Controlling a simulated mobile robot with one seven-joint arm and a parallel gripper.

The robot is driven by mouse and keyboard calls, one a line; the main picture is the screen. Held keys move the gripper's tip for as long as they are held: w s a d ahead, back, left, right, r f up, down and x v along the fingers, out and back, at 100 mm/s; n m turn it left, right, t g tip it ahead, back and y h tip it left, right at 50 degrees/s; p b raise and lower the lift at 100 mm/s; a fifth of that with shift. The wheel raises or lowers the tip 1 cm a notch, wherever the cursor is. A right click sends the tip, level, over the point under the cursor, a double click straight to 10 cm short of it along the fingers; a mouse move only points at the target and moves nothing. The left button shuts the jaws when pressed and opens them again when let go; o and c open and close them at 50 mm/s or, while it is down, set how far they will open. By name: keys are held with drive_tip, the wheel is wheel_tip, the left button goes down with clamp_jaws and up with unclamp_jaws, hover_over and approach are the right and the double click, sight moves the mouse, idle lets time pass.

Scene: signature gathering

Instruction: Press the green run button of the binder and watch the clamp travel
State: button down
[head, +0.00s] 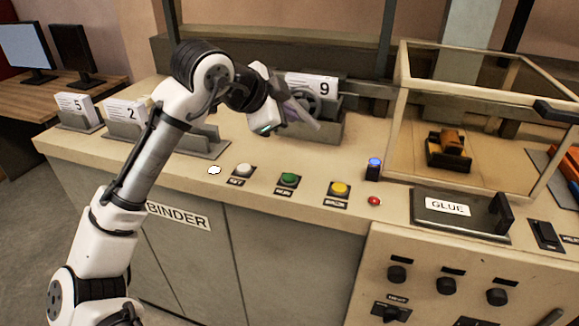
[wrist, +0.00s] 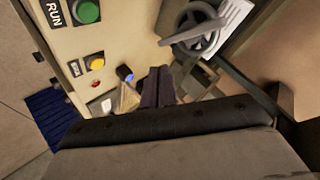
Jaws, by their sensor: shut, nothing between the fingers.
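The green button (head: 289,179) sits on the binder's top edge, between a white button (head: 245,170) and a yellow button (head: 340,188). It also shows at the top left of the wrist view (wrist: 86,12), beside a RUN label (wrist: 54,12). The binder (head: 178,215) is a long cream counter with a name plate on its front. A grey clamp unit with a handwheel (wrist: 195,30) stands behind the buttons, holding a white stack marked 9 (head: 312,84). My gripper (head: 312,120) is shut and empty, in front of this unit and above the counter, apart from the green button.
Stacks marked 5 (head: 73,104) and 2 (head: 125,110) stand in grey holders at the left. A blue-lit post (head: 374,169) and a red button (head: 374,201) are right of the yellow button. A clear-sided case (head: 400,120) and a GLUE lid (head: 447,206) stand further right.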

drive_tip(key=shift+s+a+f+g+y, duration=0.15)
drive_tip(key=shift+f+g, duration=0.2)
drive_tip(key=shift+f, duration=0.25)
drive_tip(key=shift+s+a+f+g+y, duration=0.15)
drive_tip(key=shift+f+g, duration=0.2)
drive_tip(key=shift+f, duration=0.25)
drive_tip(key=shift+d+f, duration=0.1)
drive_tip(key=b, duration=0.7)
hover_over(285, 178)
wheel_tip(285, 178, down, 8)
drive_tip(key=shift+s+d+r, duration=0.1)
drive_tip(key=shift+s, duration=0.05)
drive_tip(key=shift+f, duration=0.35)
idle(0.5)
drive_tip(key=shift+f, duration=0.45)
